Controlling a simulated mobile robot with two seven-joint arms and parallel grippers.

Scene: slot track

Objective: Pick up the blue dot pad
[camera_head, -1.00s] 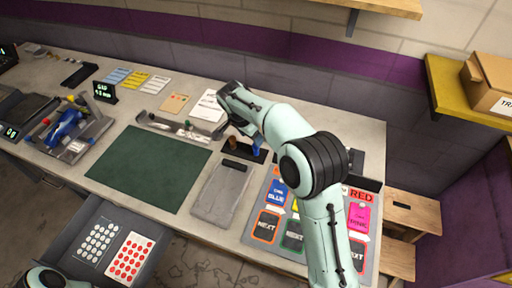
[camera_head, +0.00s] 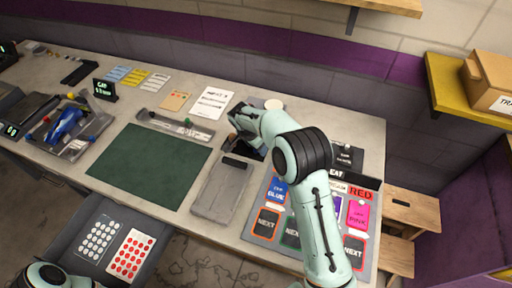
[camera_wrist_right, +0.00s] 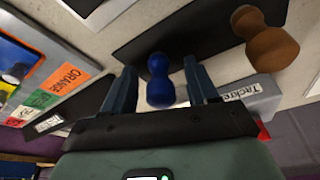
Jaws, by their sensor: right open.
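The blue dot pad (camera_wrist_right: 160,92), a blue piece with a rounded knob, stands on a dark strip (camera_wrist_right: 185,35) in the right wrist view. My right gripper (camera_wrist_right: 160,66) is open, with one finger on each side of the knob. Gaps show between the knob and both fingers. In the head view my right gripper (camera_head: 250,143) is low over the back of the table and hides the blue pad. A brown knobbed piece (camera_wrist_right: 265,38) stands beside it on the same strip. Only part of my left arm shows, at the bottom left of the head view.
A grey tray (camera_head: 219,193) and a green mat (camera_head: 148,168) lie left of my right arm. A panel of coloured cards (camera_head: 262,236) lies under the arm. An open drawer (camera_head: 75,222) holds dot sheets.

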